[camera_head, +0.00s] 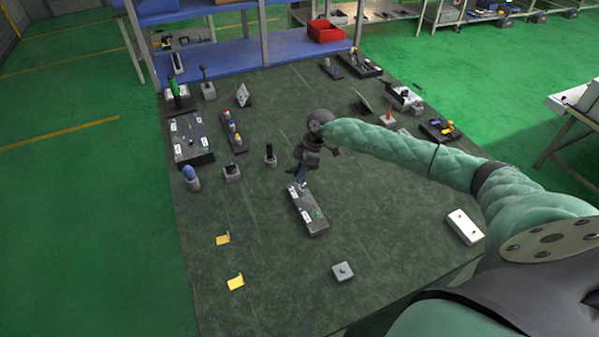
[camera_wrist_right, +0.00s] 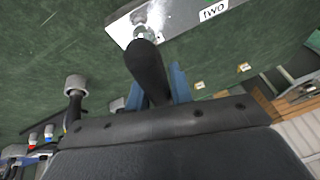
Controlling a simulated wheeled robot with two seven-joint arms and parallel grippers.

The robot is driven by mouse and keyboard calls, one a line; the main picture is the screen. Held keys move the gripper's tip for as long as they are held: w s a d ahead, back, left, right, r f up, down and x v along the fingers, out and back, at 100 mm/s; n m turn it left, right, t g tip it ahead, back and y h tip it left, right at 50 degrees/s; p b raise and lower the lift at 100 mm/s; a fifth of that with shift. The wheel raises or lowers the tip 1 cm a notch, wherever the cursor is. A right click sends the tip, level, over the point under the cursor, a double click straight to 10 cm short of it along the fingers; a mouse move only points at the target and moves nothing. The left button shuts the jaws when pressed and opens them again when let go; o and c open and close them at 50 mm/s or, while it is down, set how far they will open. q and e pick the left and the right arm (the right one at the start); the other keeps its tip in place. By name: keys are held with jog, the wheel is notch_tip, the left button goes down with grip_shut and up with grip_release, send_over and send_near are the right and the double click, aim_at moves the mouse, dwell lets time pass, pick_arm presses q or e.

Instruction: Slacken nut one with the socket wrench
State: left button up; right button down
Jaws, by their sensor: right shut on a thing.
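My right gripper (camera_head: 301,179) is above the far end of a dark board (camera_head: 311,222) that carries white labels. In the right wrist view, the blue fingers (camera_wrist_right: 178,84) are shut on the black handle of the socket wrench (camera_wrist_right: 147,68). The wrench points at a metal piece at the edge of the grey plate (camera_wrist_right: 187,18), where a label reads "two". The wrench's tip covers this spot, so I cannot tell whether it sits on nut one. Nut one itself is not clearly visible. My left gripper is not in view.
A dark standing tool (camera_head: 270,155) and a blue-topped holder (camera_head: 190,177) stand left of the board. Two yellow brackets (camera_head: 235,282) lie at the front left. A grey block (camera_head: 342,271) and a white box (camera_head: 464,227) are at the front right. The table between them is clear.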

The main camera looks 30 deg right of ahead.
jog(key=shift+m, duration=0.5)
jog(key=m, duration=0.1)
jog(key=m+t, duration=0.1)
jog(key=m, duration=0.1)
jog(key=shift+w+t, duration=0.2)
jog(key=shift+t, duration=0.1)
jog(key=shift+f, duration=1.1)
dwell(0.8)
jog(key=shift+b, duration=0.3)
jog(key=shift+n+g+b, duration=0.5)
jog(key=shift+n+b, duration=0.05)
jog(key=shift+n, duration=0.65)
jog(key=shift+s+r+n+g, duration=0.15)
jog(key=shift+n+g, duration=0.15)
jog(key=shift+n, duration=0.5)
jog(key=shift+b, duration=0.3)
